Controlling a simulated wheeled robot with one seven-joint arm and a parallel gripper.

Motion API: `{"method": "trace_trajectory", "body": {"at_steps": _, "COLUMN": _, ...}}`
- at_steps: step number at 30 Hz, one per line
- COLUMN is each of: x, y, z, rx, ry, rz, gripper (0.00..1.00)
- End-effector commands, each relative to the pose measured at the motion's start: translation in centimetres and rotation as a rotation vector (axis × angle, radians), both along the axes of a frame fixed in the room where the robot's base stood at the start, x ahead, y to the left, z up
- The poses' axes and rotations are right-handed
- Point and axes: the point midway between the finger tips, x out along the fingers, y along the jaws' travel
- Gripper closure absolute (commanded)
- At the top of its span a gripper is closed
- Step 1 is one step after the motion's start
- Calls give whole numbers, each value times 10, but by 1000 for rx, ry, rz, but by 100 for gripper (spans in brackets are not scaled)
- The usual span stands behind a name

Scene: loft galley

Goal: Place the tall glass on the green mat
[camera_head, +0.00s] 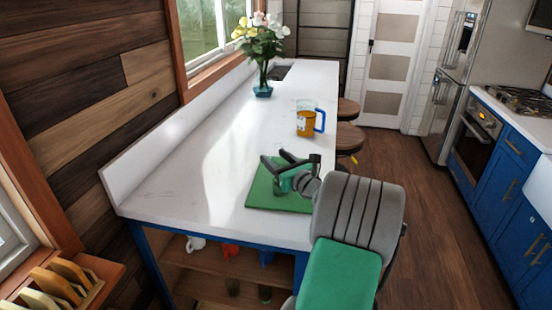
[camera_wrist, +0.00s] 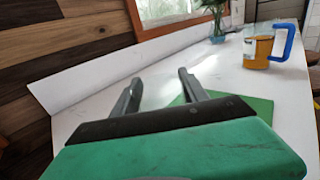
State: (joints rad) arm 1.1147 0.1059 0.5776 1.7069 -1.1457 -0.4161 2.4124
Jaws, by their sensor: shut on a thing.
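The green mat (camera_head: 259,193) lies flat near the front end of the white counter. It also shows beyond the fingers in the wrist view (camera_wrist: 262,115). My gripper (camera_head: 280,164) is over the mat, with its fingers apart around the tall glass (camera_head: 283,184). The glass is clear, looks upright and is hard to see, with the mat's green showing through it. I cannot tell whether its base touches the mat. In the wrist view, my gripper (camera_wrist: 157,78) shows its two fingers, but the glass between them is not distinct there.
A flower vase (camera_head: 262,88) stands further back. The counter left of the mat is bare. Stools (camera_head: 348,138) stand along its right side.

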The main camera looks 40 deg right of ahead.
Motion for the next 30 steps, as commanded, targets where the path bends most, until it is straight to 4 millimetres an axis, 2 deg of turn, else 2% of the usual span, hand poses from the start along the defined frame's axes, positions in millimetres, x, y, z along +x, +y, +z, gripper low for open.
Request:
{"method": "trace_trajectory", "body": {"at_steps": 1, "x": 0, "y": 0, "z": -2, "rx": 1, "ry": 0, "rz": 0, "gripper": 48}}
{"method": "trace_trajectory", "body": {"at_steps": 9, "x": 0, "y": 0, "z": -1, "rx": 1, "ry": 0, "rz": 0, "gripper": 26}}
{"method": "trace_trajectory", "body": {"at_steps": 18, "x": -1, "y": 0, "z": 4, "rx": 1, "ry": 0, "rz": 0, "gripper": 26}}
{"method": "trace_trajectory", "body": {"at_steps": 23, "x": -31, "y": 2, "z": 0, "rx": 2, "ry": 0, "rz": -5, "gripper": 26}}
{"method": "trace_trajectory", "body": {"at_steps": 30, "x": -93, "y": 10, "z": 0, "rx": 0, "ry": 0, "rz": -6, "gripper": 26}}
